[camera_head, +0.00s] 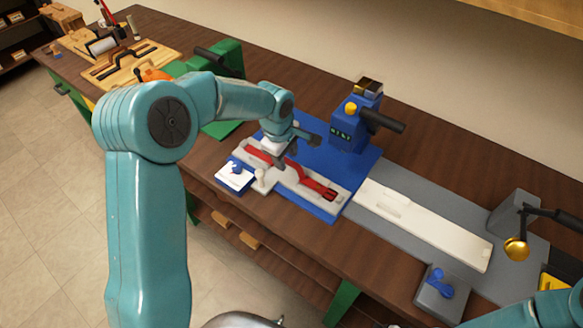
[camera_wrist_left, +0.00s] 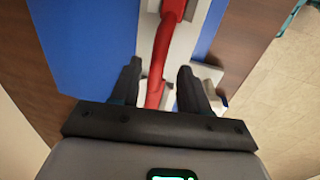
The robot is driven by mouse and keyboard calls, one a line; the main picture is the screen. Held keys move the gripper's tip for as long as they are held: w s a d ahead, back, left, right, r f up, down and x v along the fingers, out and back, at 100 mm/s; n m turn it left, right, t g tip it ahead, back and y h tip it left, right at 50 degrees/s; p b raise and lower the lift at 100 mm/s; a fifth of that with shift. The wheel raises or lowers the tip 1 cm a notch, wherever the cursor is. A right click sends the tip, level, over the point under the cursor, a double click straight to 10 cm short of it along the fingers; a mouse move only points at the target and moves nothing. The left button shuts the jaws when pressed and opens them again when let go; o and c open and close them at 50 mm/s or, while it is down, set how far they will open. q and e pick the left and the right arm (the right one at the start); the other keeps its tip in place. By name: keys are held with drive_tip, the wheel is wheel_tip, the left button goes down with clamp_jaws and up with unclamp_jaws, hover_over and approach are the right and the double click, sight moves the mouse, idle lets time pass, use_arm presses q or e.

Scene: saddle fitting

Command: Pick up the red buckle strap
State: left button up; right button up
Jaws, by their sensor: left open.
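The red buckle strap (camera_head: 309,181) lies along a pale grey holder (camera_head: 284,184) on a blue base plate (camera_head: 326,158). Its dark buckle end is at the right. My left gripper (camera_head: 292,157) is over the middle of the strap and hides part of it. In the left wrist view, the open fingers of my left gripper (camera_wrist_left: 160,76) sit on either side of the red strap (camera_wrist_left: 176,42), with nothing gripped. Whether the fingers touch the strap cannot be told. My right gripper is out of view.
A blue device (camera_head: 352,128) with a black handle stands behind the holder. A long white plate (camera_head: 422,226) lies on a grey mat to the right. A green machine (camera_head: 225,62) stands behind my left arm.

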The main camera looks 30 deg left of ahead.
sight(287, 160)
use_arm(q)
drive_tip(key=f, duration=0.1)
drive_tip(key=w+f, duration=0.1)
drive_tip(key=f, duration=0.1)
drive_tip(key=shift+f+p, duration=0.25)
drive_tip(key=shift+p, duration=0.05)
drive_tip(key=shift+r, duration=0.1)
drive_tip(key=shift+c, duration=0.9)
clamp_jaws()
